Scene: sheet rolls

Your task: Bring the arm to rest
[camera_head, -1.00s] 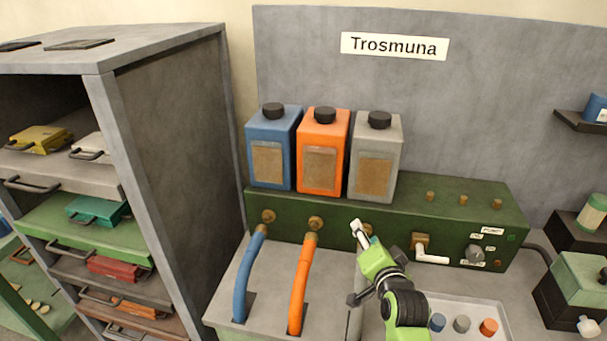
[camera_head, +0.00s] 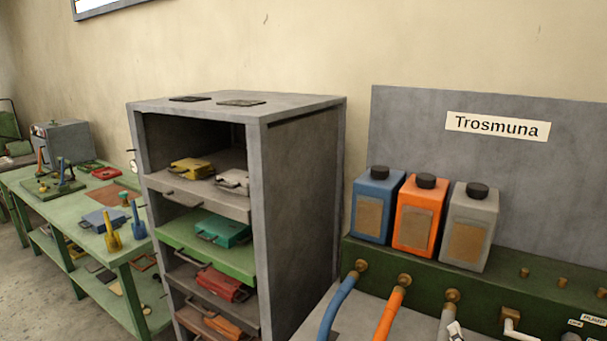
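A small pale and dark tip, which looks like the end of my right gripper (camera_head: 456,331), shows at the bottom edge, beside a short grey hose (camera_head: 445,319). The rest of that gripper and its arm are out of frame, so I cannot tell whether its fingers are open or shut. The grey hose hangs below a brass fitting (camera_head: 452,296) on the green pump unit (camera_head: 420,268). A blue hose (camera_head: 338,303) and an orange hose (camera_head: 388,314) hang from the other fittings. My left gripper is not in view.
Blue (camera_head: 376,205), orange (camera_head: 418,215) and grey canisters (camera_head: 469,227) stand upright on the pump unit. A grey cabinet (camera_head: 300,210) with loaded shelves stands left of it. A green workbench (camera_head: 95,250) stands further left, with open floor beside it.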

